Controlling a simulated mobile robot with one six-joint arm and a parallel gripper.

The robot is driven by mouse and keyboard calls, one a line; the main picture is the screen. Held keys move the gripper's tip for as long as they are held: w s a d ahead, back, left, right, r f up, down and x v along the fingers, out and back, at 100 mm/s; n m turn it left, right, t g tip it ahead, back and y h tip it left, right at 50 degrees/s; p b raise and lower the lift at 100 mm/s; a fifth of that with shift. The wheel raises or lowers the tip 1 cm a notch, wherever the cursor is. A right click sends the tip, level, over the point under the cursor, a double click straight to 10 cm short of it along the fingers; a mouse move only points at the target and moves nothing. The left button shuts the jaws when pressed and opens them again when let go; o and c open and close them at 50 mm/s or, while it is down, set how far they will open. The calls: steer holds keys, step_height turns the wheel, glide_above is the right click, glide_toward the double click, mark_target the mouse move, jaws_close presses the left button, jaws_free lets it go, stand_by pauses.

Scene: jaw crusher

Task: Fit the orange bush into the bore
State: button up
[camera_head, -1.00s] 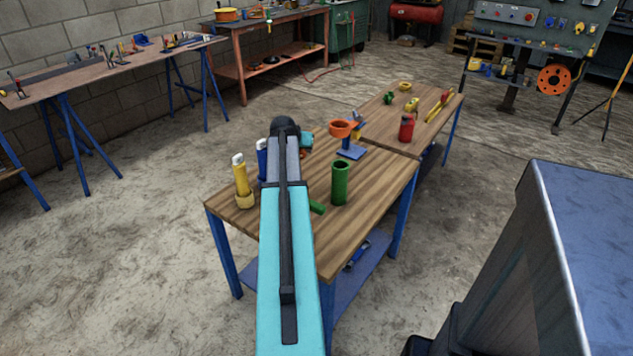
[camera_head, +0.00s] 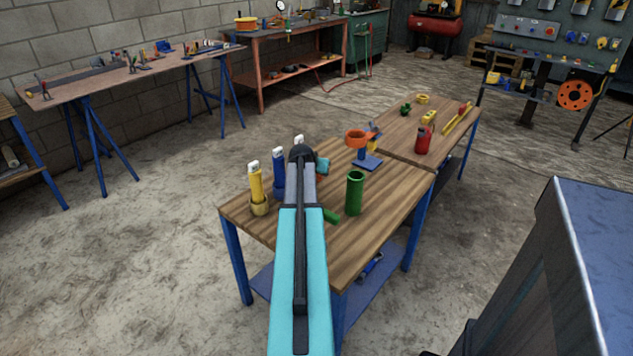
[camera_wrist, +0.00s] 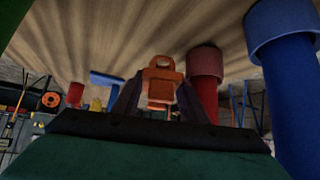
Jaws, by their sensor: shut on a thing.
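My gripper (camera_wrist: 158,104) shows in the wrist view, its dark fingers on either side of an orange piece with a loop at one end, the orange bush (camera_wrist: 163,74). It is shut on this piece, above the wooden table. In the head view my arm hides the fingers and the bush. An orange ring-shaped part (camera_head: 357,138) stands on a blue post with a blue base, right of my arm's end. A green upright cylinder (camera_head: 355,192) with an open top stands nearer. I cannot tell which part has the bore.
Yellow (camera_head: 257,187) and blue (camera_head: 279,172) upright cylinders with white tops stand left of my arm. The blue one looms close in the wrist view (camera_wrist: 290,100), with a red cylinder (camera_wrist: 206,80) beside it. A red bottle (camera_head: 423,140) stands farther right. The table's front right is clear.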

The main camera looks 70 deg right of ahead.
steer(key=shift+f, duration=1.75)
steer(key=shift+f, duration=0.1)
steer(key=o, duration=1)
steer(key=shift+c, duration=0.2)
steer(key=shift+a+r, duration=0.1)
steer(key=shift+r, duration=0.1)
steer(key=v, duration=1.1)
steer(key=shift+a+r, duration=0.25)
steer(key=shift+r, duration=0.05)
steer(key=shift+c, duration=0.4)
